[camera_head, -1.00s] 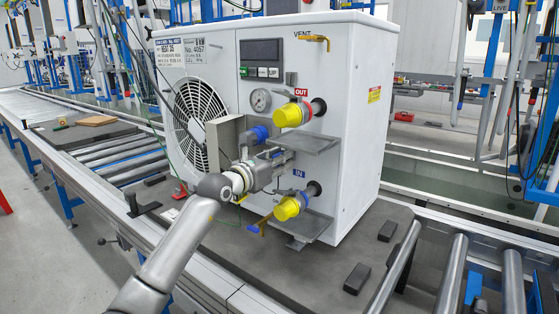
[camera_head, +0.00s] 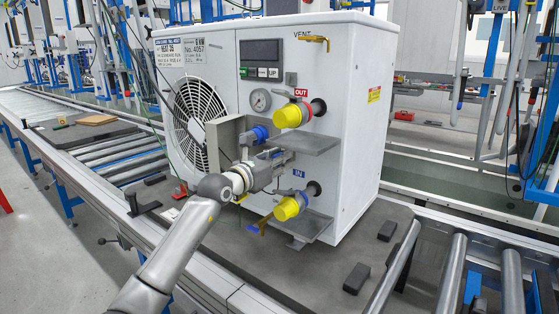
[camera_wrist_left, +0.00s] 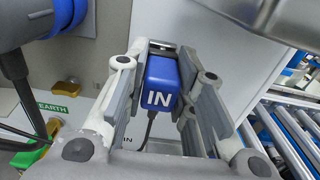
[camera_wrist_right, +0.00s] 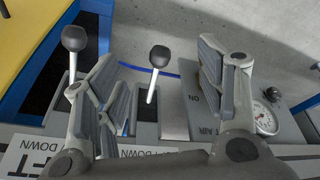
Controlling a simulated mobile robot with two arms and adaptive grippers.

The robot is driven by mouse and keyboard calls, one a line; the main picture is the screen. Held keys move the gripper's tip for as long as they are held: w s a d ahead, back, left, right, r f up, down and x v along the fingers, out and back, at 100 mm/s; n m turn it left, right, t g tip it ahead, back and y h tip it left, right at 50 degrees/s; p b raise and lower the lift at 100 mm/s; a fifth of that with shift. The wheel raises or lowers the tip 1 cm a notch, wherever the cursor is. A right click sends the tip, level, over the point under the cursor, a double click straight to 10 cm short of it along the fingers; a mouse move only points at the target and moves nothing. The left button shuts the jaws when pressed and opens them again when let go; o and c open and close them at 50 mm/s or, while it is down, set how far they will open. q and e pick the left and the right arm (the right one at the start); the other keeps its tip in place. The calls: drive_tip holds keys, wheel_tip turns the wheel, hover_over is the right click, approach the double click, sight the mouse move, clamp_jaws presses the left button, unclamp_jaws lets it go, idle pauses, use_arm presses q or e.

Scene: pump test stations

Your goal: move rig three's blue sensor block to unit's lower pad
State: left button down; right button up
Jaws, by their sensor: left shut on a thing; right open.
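My left gripper (camera_head: 280,160) is shut on a blue sensor block marked IN, which shows plainly between the fingers in the left wrist view (camera_wrist_left: 161,84). A cable hangs below the block. In the head view the gripper is in front of the white unit (camera_head: 355,110), just below its upper metal plate (camera_head: 315,144). The lower metal plate (camera_head: 314,228) sits beneath the yellow-capped IN port, below the gripper. The block itself is mostly hidden by the fingers in the head view. My right gripper (camera_wrist_right: 150,85) is open and empty in the right wrist view.
Yellow caps cover the OUT port (camera_head: 288,116) and IN port (camera_head: 287,209) close to the left gripper. A blue cylindrical part (camera_head: 259,133) is beside it. Levers with black knobs (camera_wrist_right: 159,57) stand near the right gripper, with a gauge (camera_wrist_right: 264,118) to the right.

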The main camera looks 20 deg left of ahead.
drive_tip(key=shift+r, duration=0.1)
idle(0.3)
drive_tip(key=shift+d+f, duration=0.15)
drive_tip(key=shift+f, duration=0.8)
use_arm(q)
drive_tip(key=shift+w+d, duration=0.1)
drive_tip(key=shift+w, duration=0.15)
use_arm(e)
drive_tip(key=shift+w+a+r, duration=0.1)
drive_tip(key=shift+a, duration=0.1)
use_arm(q)
drive_tip(key=shift+w, duration=0.25)
drive_tip(key=c, duration=1.3)
unclamp_jaws()
drive_tip(key=shift+o, duration=0.8)
use_arm(e)
drive_tip(key=shift+d, duration=0.1)
